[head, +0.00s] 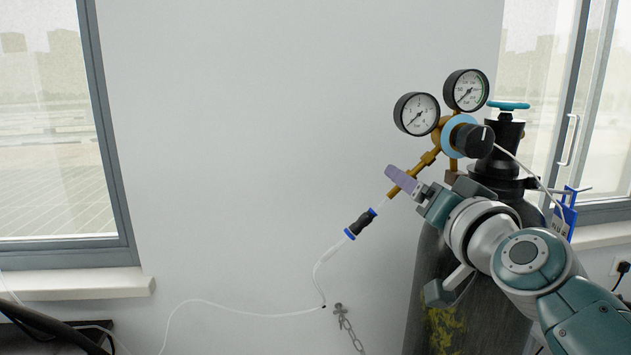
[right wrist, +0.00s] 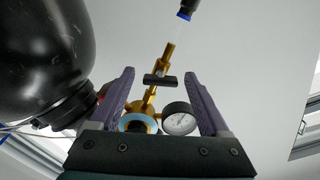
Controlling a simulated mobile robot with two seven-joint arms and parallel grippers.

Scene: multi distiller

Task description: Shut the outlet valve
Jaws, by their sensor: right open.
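The outlet valve's black bar handle (right wrist: 160,80) sits across the brass outlet pipe in the right wrist view. My right gripper (right wrist: 159,73) is open, with one purple finger on each side of the handle and gaps between. In the head view my right gripper (head: 402,181) reaches in from the right, and a purple finger overlaps the brass outlet pipe (head: 427,159). The handle is not clear there; the finger seems to cover it. I cannot tell whether a finger touches it. My left gripper is not in view.
The regulator has two round gauges (head: 417,113) and a black knob (head: 473,141). It is on a dark gas cylinder (head: 431,270) with a teal top handwheel (head: 508,105). A clear hose (head: 330,254) hangs below the outlet. The wall to the left is clear.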

